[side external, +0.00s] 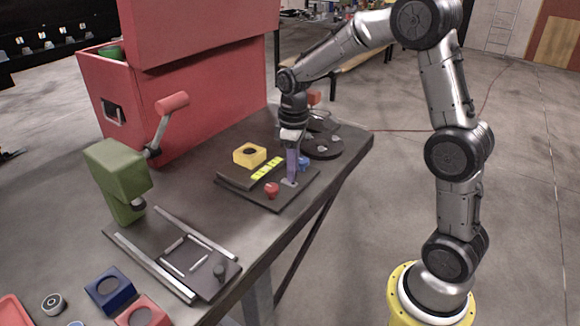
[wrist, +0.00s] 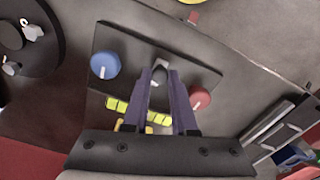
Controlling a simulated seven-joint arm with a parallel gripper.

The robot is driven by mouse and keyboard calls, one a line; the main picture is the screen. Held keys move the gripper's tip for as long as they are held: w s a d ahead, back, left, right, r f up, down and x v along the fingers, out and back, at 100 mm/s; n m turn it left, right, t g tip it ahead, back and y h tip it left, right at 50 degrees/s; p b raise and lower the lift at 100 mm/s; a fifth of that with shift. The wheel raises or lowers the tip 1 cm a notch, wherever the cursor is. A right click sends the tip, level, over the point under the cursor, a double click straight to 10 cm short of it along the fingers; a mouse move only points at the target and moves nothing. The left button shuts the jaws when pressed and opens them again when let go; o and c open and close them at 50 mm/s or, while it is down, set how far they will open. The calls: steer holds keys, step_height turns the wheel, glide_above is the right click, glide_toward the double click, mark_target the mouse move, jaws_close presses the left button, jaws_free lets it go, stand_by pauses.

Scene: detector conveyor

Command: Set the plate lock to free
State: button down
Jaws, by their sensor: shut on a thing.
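A dark control panel (side external: 262,200) lies on the table and also shows in the wrist view (wrist: 115,40). It carries a red knob (side external: 271,189), a blue knob (side external: 304,162) and a row of yellow-green segments (side external: 267,168). The wrist view shows the blue knob (wrist: 105,65) at left and the red knob (wrist: 201,98) at right. My gripper (side external: 290,180) points down at the panel between these knobs. Its purple fingers are shut on a small grey lever (wrist: 160,73) on a light base. The fingers partly hide the lever, and no lock label is readable.
A yellow block (side external: 249,155) with a round hole sits behind the panel. A dark round plate (side external: 323,145) is beyond it. A red cabinet (side external: 200,105), a green device (side external: 118,175) and a railed fixture (side external: 150,265) stand farther left. The table's front edge runs close to the panel.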

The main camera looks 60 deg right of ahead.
steer(key=shift+s, duration=0.2)
steer(key=c, duration=0.7)
jaws_free()
steer(key=shift+r, duration=0.1)
step_height(320, 180, up, 14)
